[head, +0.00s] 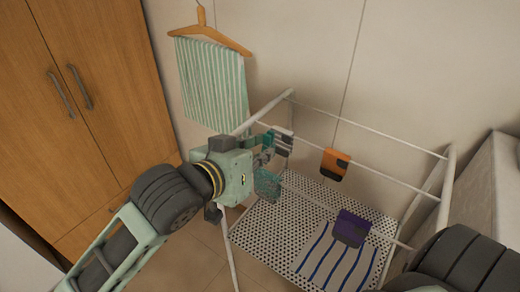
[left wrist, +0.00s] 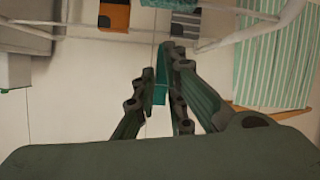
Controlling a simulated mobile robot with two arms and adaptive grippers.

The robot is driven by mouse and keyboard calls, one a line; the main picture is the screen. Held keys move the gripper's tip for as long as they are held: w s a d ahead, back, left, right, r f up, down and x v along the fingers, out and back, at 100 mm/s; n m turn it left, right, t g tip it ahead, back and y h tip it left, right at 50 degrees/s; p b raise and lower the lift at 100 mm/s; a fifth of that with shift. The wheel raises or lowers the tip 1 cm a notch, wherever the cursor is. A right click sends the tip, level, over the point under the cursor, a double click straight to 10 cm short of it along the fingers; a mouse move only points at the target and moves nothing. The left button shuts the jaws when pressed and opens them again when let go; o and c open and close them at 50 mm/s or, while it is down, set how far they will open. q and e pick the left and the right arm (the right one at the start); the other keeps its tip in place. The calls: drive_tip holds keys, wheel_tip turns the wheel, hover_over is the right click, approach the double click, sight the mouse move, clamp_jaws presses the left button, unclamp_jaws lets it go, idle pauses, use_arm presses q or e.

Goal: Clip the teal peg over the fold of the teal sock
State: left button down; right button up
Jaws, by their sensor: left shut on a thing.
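The teal sock (head: 267,183) is speckled and hangs folded over the front rail of the drying rack, just below my left gripper in the head view. My left gripper (head: 264,154) is shut on the teal peg (head: 269,138). In the left wrist view the teal peg (left wrist: 162,62) shows between the fingertips of the left gripper (left wrist: 168,70). The peg appears apart from the sock, though the gripper partly hides the space between them. My right gripper is not in view; only part of my right arm shows at the lower right.
A striped towel (head: 213,85) hangs behind. A wooden wardrobe (head: 95,120) stands left.

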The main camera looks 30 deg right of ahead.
sight(268, 175)
use_arm(q)
drive_tip(key=shift+f+b, duration=1.65)
drive_tip(key=shift+f, duration=2.35)
drive_tip(key=c, duration=1.7)
unclamp_jaws()
drive_tip(key=shift+c, duration=0.2)
